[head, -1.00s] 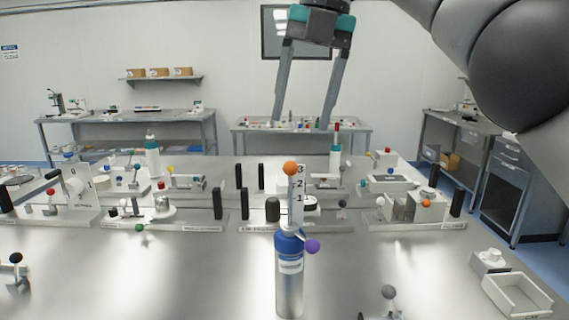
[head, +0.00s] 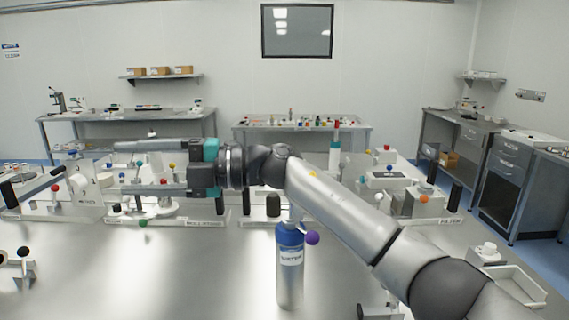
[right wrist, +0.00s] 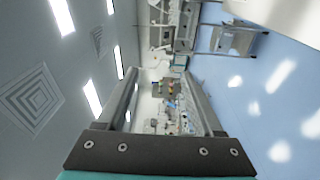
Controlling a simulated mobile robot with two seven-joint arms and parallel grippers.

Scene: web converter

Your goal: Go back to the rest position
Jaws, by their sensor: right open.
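My right gripper (head: 116,168) is in the head view, with its arm coming in from the lower right. It points left above the back half of the steel table. Its two long grey fingers are apart, with nothing held between them. In the right wrist view the same gripper (right wrist: 160,78) shows its fingers spread, with the room lying sideways behind them. My left gripper is not in view.
A blue-and-steel bottle (head: 290,270) with a purple knob stands upright just left of my right forearm. A row of fixtures with coloured knobs (head: 420,202) lines the table behind. A white tray (head: 518,285) sits at the right. The front-left tabletop (head: 150,275) is mostly clear.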

